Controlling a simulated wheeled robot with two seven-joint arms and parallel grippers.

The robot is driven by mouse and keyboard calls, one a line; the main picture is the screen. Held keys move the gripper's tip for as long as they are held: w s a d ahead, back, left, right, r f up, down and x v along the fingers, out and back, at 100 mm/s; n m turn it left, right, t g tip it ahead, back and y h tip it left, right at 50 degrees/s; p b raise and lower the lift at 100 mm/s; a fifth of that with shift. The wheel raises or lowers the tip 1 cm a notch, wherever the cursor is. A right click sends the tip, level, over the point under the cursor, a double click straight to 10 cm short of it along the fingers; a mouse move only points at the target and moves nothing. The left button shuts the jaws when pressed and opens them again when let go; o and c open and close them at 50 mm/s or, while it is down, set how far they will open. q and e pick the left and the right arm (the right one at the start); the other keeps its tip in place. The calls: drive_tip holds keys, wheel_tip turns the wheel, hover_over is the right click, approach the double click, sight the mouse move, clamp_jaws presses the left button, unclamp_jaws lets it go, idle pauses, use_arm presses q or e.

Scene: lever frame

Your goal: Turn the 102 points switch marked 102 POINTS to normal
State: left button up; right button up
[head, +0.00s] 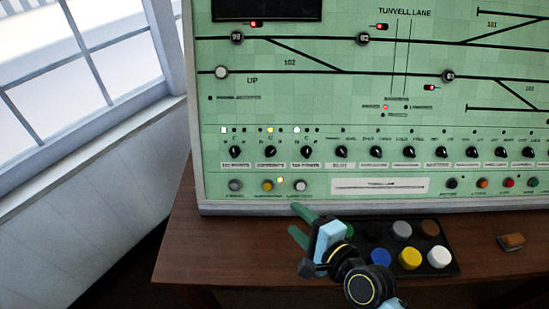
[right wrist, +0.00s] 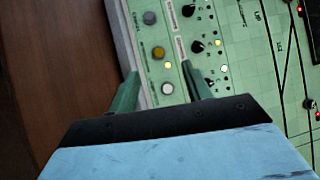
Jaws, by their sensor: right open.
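The green signal panel (head: 300,100) fills the upper head view. Three black rotary knobs at its lower left, the left one (head: 235,151), the middle one (head: 270,151) and the right one (head: 306,151), have small labels below. The labels are too blurred to tell surely which reads 102 POINTS. A small lamp is lit above each knob. My right gripper (head: 299,222) is open and empty, below and in front of the panel's bottom edge. In the right wrist view, its green fingers (right wrist: 162,88) point toward the panel's lower left buttons. My left gripper is out of view.
Grey (head: 235,185), yellow (head: 267,186) and white (head: 300,186) buttons sit below the knobs. A black tray (head: 452,256) with several coloured caps stands beside my right gripper on the brown desk (head: 200,240). A small brown object (head: 510,241) lies farther right. A window is at left.

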drive_tip(key=w+r+m+t, duration=0.2)
drive_tip(key=w+m+t, duration=0.15)
drive_tip(key=m, duration=0.45)
drive_tip(key=m+h+b, duration=0.1)
approach(271, 154)
drive_tip(key=shift+t, duration=0.25)
drive_tip(key=x, duration=0.8)
drive_tip(key=shift+w+f, duration=0.1)
drive_tip(key=shift+f, duration=0.1)
drive_tip(key=shift+c, duration=0.4)
drive_tip(key=c, duration=0.9)
